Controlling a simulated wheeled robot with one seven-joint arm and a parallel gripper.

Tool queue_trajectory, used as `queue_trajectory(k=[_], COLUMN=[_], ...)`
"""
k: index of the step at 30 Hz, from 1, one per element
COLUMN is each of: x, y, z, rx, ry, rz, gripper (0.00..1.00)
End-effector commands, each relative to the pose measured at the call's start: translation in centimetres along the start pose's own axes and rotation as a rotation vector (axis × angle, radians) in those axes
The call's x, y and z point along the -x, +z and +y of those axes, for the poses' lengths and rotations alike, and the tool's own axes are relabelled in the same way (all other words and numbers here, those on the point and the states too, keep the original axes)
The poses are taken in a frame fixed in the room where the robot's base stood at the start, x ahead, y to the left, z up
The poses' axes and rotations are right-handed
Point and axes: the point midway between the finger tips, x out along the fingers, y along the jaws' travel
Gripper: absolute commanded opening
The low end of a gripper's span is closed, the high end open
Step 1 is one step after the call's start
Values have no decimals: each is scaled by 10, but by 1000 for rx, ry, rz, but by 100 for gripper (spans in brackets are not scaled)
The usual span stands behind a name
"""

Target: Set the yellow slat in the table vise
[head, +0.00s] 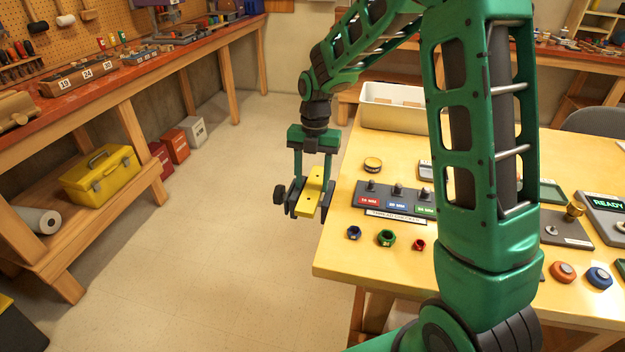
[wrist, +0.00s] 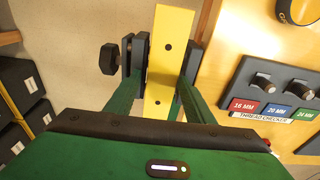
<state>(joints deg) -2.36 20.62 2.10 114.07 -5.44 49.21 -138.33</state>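The yellow slat (head: 311,194) is a flat bar with small dark holes, off the left edge of the wooden table. My gripper (head: 312,184) is shut on it, with one finger on each side. In the wrist view the slat (wrist: 169,62) runs up between the green fingers (wrist: 163,75). Dark jaw-like blocks with a black knob (head: 280,194), which look like the table vise, stand by the slat and fingertips; the knob also shows in the wrist view (wrist: 109,58). The fingers and slat partly hide the blocks. I cannot tell whether the slat is seated between the jaws.
The wooden table (head: 338,254) holds a thread checker (head: 380,203), several coloured nuts, a round yellow-topped piece (head: 373,164) and a white bin (head: 381,122). A workbench (head: 150,68) with a yellow toolbox (head: 101,176) below stands at left. The floor between is clear.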

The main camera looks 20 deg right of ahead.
Motion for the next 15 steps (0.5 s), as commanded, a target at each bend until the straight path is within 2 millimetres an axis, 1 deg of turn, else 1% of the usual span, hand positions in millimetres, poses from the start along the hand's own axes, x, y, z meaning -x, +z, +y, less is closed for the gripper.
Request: queue_trajectory(k=[1, 11, 15], x=[-13, -15, -8], y=[-2, 2, 3], z=[-9, -10, -10], rx=[-12, -18, -20], ry=[-19, -23, -23], rz=[20, 23, 22], gripper=[57, 57, 57])
